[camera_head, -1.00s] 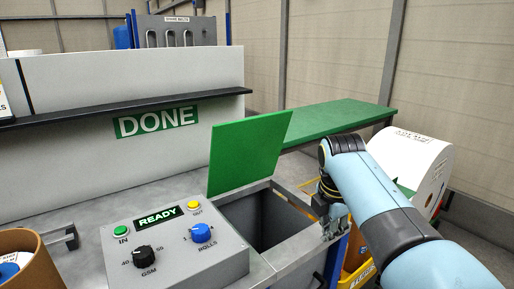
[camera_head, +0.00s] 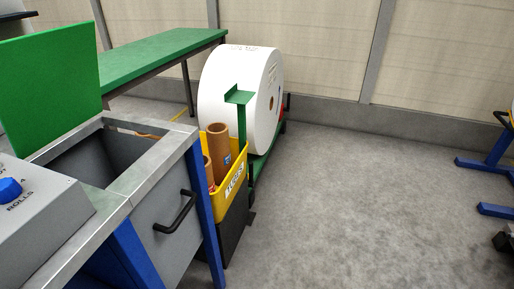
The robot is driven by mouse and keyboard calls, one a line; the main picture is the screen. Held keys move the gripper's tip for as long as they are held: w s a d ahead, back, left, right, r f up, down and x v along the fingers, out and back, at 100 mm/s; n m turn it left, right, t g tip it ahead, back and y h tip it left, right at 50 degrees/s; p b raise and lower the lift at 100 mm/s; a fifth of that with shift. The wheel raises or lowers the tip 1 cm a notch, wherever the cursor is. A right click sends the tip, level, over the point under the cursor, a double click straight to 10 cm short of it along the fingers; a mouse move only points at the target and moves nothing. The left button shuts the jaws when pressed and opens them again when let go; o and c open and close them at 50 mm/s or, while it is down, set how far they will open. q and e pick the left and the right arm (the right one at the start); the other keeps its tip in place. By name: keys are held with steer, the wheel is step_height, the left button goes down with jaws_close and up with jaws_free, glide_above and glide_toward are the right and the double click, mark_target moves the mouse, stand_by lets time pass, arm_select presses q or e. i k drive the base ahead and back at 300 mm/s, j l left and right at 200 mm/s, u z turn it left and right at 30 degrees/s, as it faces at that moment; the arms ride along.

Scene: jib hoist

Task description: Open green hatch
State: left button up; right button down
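The green hatch (camera_head: 48,75) is a flat green panel standing raised at the back edge of a square opening (camera_head: 98,160) in the grey metal counter. The opening is uncovered and shows a dark cavity below. Neither of my grippers is in the head view now, so I cannot see whether anything touches the hatch.
A control box (camera_head: 40,215) with a blue knob sits left of the opening. A drawer handle (camera_head: 176,212) juts from the counter's front. A yellow tube bin (camera_head: 232,172) and a large white roll (camera_head: 243,95) stand beyond. A green table (camera_head: 160,55) is behind.

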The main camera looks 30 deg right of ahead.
mark_target(50, 82)
steer(key=i+u, duration=0.15)
steer(key=u, duration=0.2)
steer(key=i+l+u, duration=0.15)
steer(key=u, duration=0.15)
steer(key=i+l+u, duration=0.1)
steer(key=u, duration=0.25)
steer(key=i+l, duration=0.05)
